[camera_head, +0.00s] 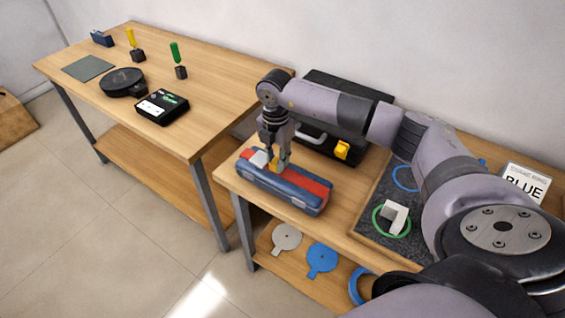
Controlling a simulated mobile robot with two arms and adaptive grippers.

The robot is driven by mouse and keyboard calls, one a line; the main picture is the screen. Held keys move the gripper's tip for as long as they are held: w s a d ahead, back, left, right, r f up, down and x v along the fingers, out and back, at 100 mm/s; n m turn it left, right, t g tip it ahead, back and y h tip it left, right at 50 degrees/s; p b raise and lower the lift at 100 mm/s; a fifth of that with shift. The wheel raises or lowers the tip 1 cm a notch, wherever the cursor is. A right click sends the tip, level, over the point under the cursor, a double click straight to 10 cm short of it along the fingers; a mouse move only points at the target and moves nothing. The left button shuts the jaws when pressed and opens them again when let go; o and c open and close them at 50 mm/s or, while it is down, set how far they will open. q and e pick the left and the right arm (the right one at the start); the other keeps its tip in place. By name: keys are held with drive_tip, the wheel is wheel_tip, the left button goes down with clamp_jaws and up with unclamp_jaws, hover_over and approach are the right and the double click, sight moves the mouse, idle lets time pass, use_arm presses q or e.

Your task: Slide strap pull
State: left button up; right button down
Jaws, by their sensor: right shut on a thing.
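A dark blue case (307,207) with a red top strip (312,184) lies near the front left of the right-hand table. A small light grey block (259,158) sits on its left end. My right gripper (278,164) points down over the left half of the case. It is shut on a small yellow piece, which looks like the strap pull (274,167), at the level of the case's top. The fingers partly hide the yellow piece and the strip around it. My left gripper is out of view.
Behind stands a black case (345,94) with a yellow latch. The left table (205,75) holds several small tools. Discs lie on the lower shelf.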

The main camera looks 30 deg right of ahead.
drive_tip(key=shift+w+a, duration=0.1)
drive_tip(key=shift+w, duration=0.05)
drive_tip(key=c, duration=1.7)
unclamp_jaws()
drive_tip(key=shift+s, duration=0.25)
drive_tip(key=shift+o, duration=1.1)
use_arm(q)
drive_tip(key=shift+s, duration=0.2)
use_arm(e)
drive_tip(key=shift+o, duration=0.8)
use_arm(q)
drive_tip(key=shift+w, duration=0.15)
use_arm(e)
drive_tip(key=shift+d+r, duration=0.1)
drive_tip(key=shift+d, duration=0.1)
wheel_tip(320, 180, up, 12)
drive_tip(key=shift+a, duration=0.1)
